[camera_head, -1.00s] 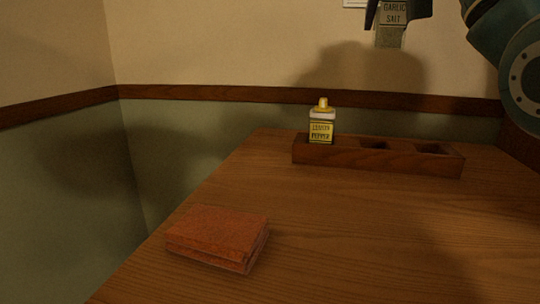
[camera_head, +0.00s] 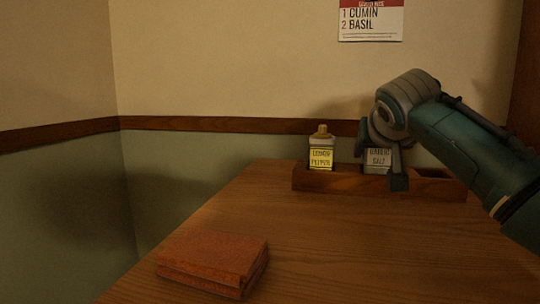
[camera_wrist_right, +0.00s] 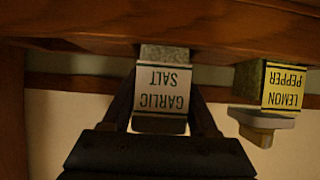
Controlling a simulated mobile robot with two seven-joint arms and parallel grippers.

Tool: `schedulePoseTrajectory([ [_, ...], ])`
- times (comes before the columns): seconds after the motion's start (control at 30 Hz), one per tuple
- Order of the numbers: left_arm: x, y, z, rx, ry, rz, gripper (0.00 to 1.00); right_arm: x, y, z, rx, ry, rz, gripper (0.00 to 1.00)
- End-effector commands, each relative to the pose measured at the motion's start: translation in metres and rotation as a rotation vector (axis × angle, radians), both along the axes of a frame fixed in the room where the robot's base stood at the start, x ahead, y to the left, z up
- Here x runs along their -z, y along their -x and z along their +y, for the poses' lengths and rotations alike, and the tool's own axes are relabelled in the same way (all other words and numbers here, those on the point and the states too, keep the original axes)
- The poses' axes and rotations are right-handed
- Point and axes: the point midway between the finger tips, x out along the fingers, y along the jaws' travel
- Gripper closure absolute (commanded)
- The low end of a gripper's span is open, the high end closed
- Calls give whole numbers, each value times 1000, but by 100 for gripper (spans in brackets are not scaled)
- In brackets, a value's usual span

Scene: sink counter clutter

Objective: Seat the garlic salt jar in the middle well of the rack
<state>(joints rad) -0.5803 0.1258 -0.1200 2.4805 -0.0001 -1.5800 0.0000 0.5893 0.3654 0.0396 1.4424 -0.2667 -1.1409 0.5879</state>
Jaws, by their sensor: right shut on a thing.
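The garlic salt jar (camera_head: 377,160) is upright at the middle well of the brown wooden rack (camera_head: 330,182). Its lower end is hidden behind the rack's front wall, so I cannot tell whether it rests on the well floor. My right gripper (camera_head: 382,166) is shut on the jar, coming in from the right. The right wrist view is upside down and shows the garlic salt label (camera_wrist_right: 163,88) between the fingers, with the jar's base end meeting the rack (camera_wrist_right: 230,22). My left gripper is not in view.
A lemon pepper jar (camera_head: 321,152) stands in the rack's left well. The right well (camera_head: 432,173) looks empty, partly behind my arm. A reddish-brown block (camera_head: 212,262) lies at the table's front left. A wall notice (camera_head: 370,20) reads cumin, basil. The table's middle is clear.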

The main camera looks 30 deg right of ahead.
Motion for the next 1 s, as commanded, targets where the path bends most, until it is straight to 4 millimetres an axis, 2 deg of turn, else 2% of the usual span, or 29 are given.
schedulePoseTrajectory([
  [0.03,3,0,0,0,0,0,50,7,0,0,0,1,1,100],
  [0.37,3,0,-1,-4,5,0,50,9,0,0,0,1,-2,100],
  [0.4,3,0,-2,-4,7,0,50,10,0,0,0,0,-1,39],
  [0.67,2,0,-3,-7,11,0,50,9,0,0,0,0,-1,10],
  [1.0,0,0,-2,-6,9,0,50,5,1,1,0,1,-1,10],
])
